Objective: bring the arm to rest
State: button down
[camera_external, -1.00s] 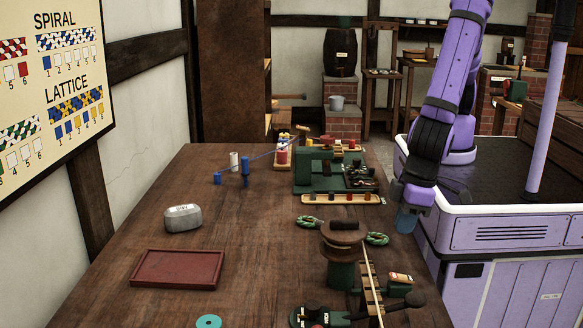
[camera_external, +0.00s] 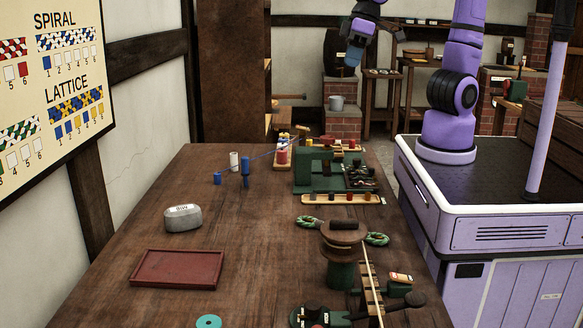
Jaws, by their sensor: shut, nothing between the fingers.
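My purple arm stands on the wheeled base at the right and is raised. My gripper (camera_external: 352,57) is at the top of the view, high above the far end of the table and in front of the dark barrel. It points down, is small in the picture, and is shut with nothing in it. It touches nothing that I can see. Part of the arm above it is cut off by the top edge of the picture.
The wooden table (camera_external: 210,225) bears a red tray (camera_external: 178,268), a grey weight (camera_external: 183,218), a blue bobbin (camera_external: 245,166), a green machine (camera_external: 312,170), a peg strip (camera_external: 341,199) and a green-based reel (camera_external: 342,262).

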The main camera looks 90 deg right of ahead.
jog(key=s+d+r+t+h, duration=0.1)
jog(key=s+d+r, duration=0.2)
jog(key=s+d, duration=0.3)
jog(key=s+d+r+t+h, duration=0.1)
jog(key=s+d+r, duration=0.2)
jog(key=s+d, duration=0.3)
jog(key=shift+s+d, duration=0.25)
jog(key=shift+d, duration=0.8)
jog(key=shift+w, duration=0.15)
